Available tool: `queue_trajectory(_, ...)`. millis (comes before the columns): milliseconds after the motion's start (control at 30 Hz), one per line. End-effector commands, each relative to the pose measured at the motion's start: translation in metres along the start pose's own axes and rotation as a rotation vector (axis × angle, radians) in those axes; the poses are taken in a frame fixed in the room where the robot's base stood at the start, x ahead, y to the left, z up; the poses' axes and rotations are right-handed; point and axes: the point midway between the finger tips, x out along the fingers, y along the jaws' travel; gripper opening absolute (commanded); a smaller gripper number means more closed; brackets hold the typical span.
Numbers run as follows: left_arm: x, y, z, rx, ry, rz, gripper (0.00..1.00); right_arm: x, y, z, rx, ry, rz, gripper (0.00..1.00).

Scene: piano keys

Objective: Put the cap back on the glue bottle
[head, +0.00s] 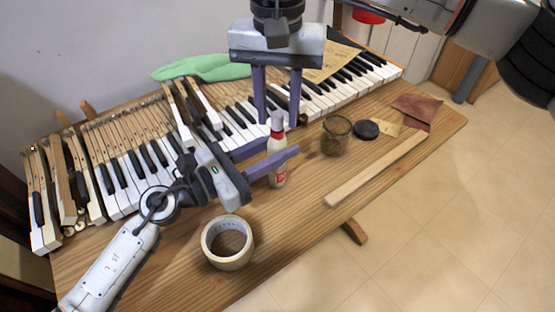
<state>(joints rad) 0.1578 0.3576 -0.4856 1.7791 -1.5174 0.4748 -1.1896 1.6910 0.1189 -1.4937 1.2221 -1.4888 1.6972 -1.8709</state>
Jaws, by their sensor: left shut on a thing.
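The glue bottle (277,145) stands upright on the wooden bench, white with a red label low down. My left gripper (282,151) is shut on its body, one finger in front and one behind. The bottle's narrow top (277,119) looks pinkish; I cannot tell whether this is the cap or the bare nozzle. My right gripper (278,122) points down from above with its fingers wide apart, one on each side of the bottle's top in the picture. I see nothing held in it. No separate cap can be made out.
Piano keys (130,175) lie along the back of the bench (300,230). A tape roll (228,243) is at the front. A glass jar (336,136), dark lid (366,129), wood strip (375,170) and brown leather piece (418,109) lie to the right. A green cloth (205,68) lies behind.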

Motion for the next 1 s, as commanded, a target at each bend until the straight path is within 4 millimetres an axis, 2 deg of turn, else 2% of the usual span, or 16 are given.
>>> queue_trajectory(100,0.0,0.0002,-0.0002,0.0,0.0,0.0,0.0,0.0061,0.0002,0.0,0.0,-0.001,0.0,0.31)
queue_trajectory(367,0.0,0.0001,-0.0002,0.0,0.0,0.0,0.0,0.0069,0.0001,0.0,0.001,0.0,0.0,0.31)
queue_trajectory(567,0.0,0.0001,-0.0002,0.0,0.0,0.0,0.0,0.0067,0.0001,0.0,0.0,0.0,0.0,0.01)
queue_trajectory(833,0.0,0.0002,-0.0002,-0.001,0.0,0.001,0.0,0.0065,0.0003,0.0,0.03,0.0,0.001,0.0)
queue_trajectory(933,0.0,0.0002,-0.0002,-0.001,0.0,0.001,0.0,0.0066,0.0004,0.0,0.147,0.0,0.001,0.0)
queue_trajectory(1000,0.0,0.0002,-0.0002,-0.001,0.0,0.001,0.0,0.0067,0.0004,0.0001,0.284,0.0,0.001,0.0)
